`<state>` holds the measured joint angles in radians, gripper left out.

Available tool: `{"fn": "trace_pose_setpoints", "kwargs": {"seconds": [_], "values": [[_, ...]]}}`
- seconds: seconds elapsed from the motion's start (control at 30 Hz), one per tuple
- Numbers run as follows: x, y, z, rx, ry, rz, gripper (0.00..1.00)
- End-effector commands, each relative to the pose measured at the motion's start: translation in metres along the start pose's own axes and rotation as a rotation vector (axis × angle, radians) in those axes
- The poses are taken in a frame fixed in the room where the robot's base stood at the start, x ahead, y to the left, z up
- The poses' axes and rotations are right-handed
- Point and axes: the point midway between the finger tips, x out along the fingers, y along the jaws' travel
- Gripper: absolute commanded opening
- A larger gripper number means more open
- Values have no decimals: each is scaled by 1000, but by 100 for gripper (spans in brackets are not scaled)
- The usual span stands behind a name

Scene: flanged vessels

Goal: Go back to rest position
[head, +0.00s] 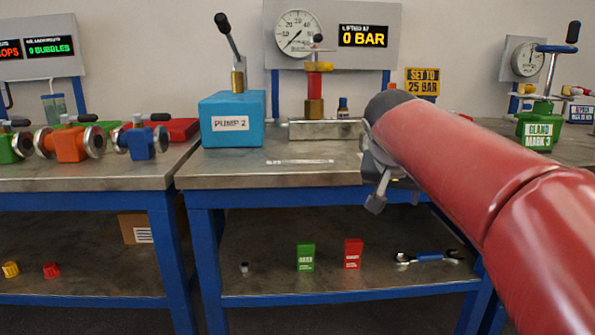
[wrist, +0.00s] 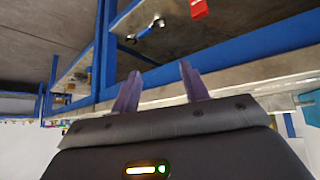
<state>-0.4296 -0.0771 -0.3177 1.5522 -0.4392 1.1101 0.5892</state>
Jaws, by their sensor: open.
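My gripper (head: 376,186) hangs at the end of my red arm, at the front edge of the middle bench (head: 240,178), right of its centre. In the wrist view my gripper (wrist: 156,90) shows two purple-grey fingers spread apart with nothing between them. The gripper is open and empty. The wrist view is turned over, with the bench edge (wrist: 240,76) running behind the fingers. My arm hides part of the bench's right side in the head view.
On the middle bench stand a blue pump box (head: 231,119) with a lever and a red-and-brass fitting (head: 314,90) by a steel block. Green (head: 306,257) and red (head: 353,254) boxes and a wrench (head: 428,257) lie on the lower shelf. Flanged valves (head: 70,145) stand left, a green gland unit (head: 540,130) right.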

Motion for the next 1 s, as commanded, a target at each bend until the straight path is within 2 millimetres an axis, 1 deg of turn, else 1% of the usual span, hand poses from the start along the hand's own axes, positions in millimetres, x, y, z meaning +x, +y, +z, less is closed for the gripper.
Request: {"fn": "trace_pose_setpoints", "kwargs": {"seconds": [0.03, 0.07, 0.1, 0.17, 0.2, 0.27, 0.3, 0.4, 0.5, 0.6, 0.67, 1.0], "values": [[-4, 18, 29, -25, -38, -42, 45], [-5, 24, 47, -46, -58, -67, 45], [-7, 31, 71, -76, -81, -100, 45], [-10, 39, 109, -119, -109, -146, 45], [-12, 44, 134, -147, -123, -174, 45], [-13, 49, 172, -187, -140, -210, 45], [-14, 51, 196, -210, -148, -228, 45], [-12, 56, 246, -260, -159, -260, 45], [-8, 58, 282, -294, -167, -276, 45], [-5, 59, 300, -311, -170, -283, 45], [-4, 59, 305, -315, -171, -284, 45], [-3, 59, 306, -317, -173, -285, 45]]}}
